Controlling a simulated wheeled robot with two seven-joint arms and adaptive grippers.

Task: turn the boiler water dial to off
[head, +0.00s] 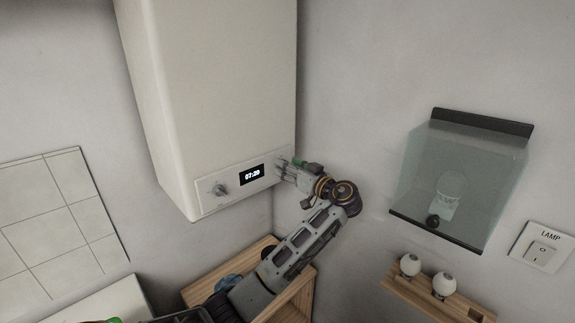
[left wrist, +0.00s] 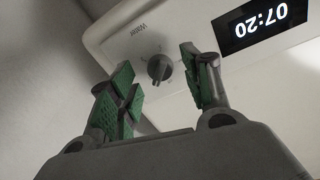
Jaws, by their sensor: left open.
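The boiler (head: 222,90) hangs on the wall, with a control panel along its lower front. The water dial (left wrist: 160,68), a dark round knob with the word Water beside it, shows upside down in the left wrist view. The small marks around it are too small to read. In the head view my left gripper (head: 284,166) is at the panel's right end and covers that dial. In the left wrist view my left gripper (left wrist: 155,88) is open, with the dial seen between its green-padded fingers; I cannot tell whether they touch it. My right gripper is not in view.
A display (head: 252,174) reading 07:20 sits between the covered dial and another knob (head: 219,189) on the panel's left. A wooden shelf unit (head: 300,297) stands below. A clear cover (head: 465,185) and lamp switch (head: 542,250) are on the right wall.

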